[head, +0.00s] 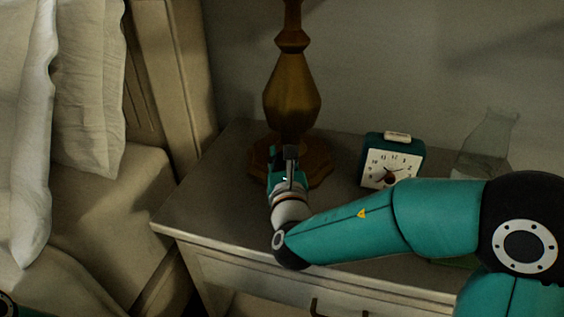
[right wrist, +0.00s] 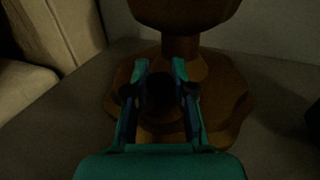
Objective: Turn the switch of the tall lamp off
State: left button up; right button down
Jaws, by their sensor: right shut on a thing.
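The tall lamp (head: 292,92) has a brown turned body and stands upright on the nightstand. Its wide scalloped base (right wrist: 232,95) fills the middle of the right wrist view. A small dark round switch (right wrist: 160,88) sits at the front of the base, between my fingers. My right gripper (head: 286,158) is at the front of the lamp base, its fingers pointing at the lamp. In the right wrist view, its two fingers (right wrist: 160,78) are on either side of the switch, shut on it. The lamp's top is out of view. My left gripper is not in view.
A green alarm clock (head: 392,160) stands right of the lamp, behind my right forearm. A clear glass bottle (head: 486,145) is farther right, partly hidden by my arm. The bed with white pillows (head: 88,95) is at the left. The nightstand top (head: 215,190) is bare left of the lamp.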

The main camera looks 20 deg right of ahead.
jog(key=shift+y, duration=0.3)
jog(key=c, duration=1)
grip_release()
jog(key=shift+s+a, duration=0.25)
jog(key=shift+s, duration=1)
jog(key=shift+s+a, duration=0.25)
jog(key=shift+s, duration=0.95)
jog(key=shift+s+a, duration=0.25)
jog(key=shift+s, duration=1)
